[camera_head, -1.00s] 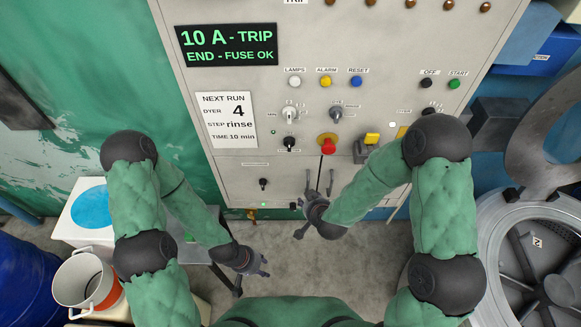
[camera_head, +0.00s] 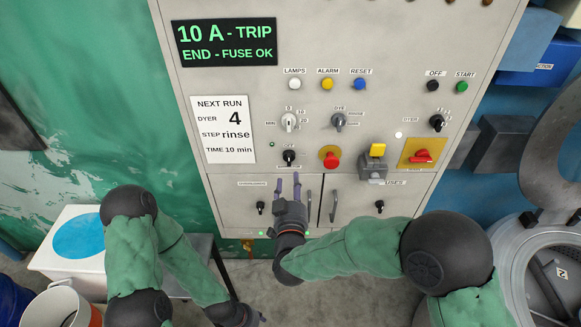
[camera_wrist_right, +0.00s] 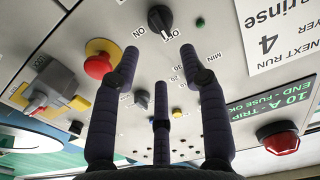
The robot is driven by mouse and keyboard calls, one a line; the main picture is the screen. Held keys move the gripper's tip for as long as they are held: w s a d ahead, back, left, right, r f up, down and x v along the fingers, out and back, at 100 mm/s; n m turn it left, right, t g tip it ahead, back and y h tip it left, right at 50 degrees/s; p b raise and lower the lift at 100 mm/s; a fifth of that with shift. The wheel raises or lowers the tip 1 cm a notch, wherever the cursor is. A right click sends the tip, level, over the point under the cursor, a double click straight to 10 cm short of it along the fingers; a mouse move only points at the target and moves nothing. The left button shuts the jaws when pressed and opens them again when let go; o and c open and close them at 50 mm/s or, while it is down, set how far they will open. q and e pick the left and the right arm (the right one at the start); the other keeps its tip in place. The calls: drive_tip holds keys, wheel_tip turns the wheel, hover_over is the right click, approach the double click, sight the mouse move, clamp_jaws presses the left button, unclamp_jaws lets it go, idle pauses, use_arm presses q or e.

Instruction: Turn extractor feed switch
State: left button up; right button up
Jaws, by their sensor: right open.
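A grey control panel (camera_head: 330,60) stands in front of me. A black rotary switch (camera_head: 289,157) sits left of the red button, with small position marks; it also shows at the top of the right wrist view (camera_wrist_right: 160,20), with ON printed beside it. I cannot read which switch is named extractor feed. My right gripper (camera_head: 287,182) is open and empty just below this switch, fingers pointing up toward the panel, apart from it. Its spread fingers show in the right wrist view (camera_wrist_right: 167,65). My left gripper (camera_head: 238,317) hangs low at the bottom edge, its fingers too unclear to judge.
A red push button (camera_head: 330,159) and a grey box with a yellow part (camera_head: 373,163) lie right of the switch. Lower cabinet doors carry handles (camera_head: 334,205) and small black knobs (camera_head: 260,207). A drum machine (camera_head: 530,270) stands at right.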

sight(290, 161)
drive_tip(key=w, duration=0.8)
drive_tip(key=shift+w, duration=0.35)
clamp_jaws()
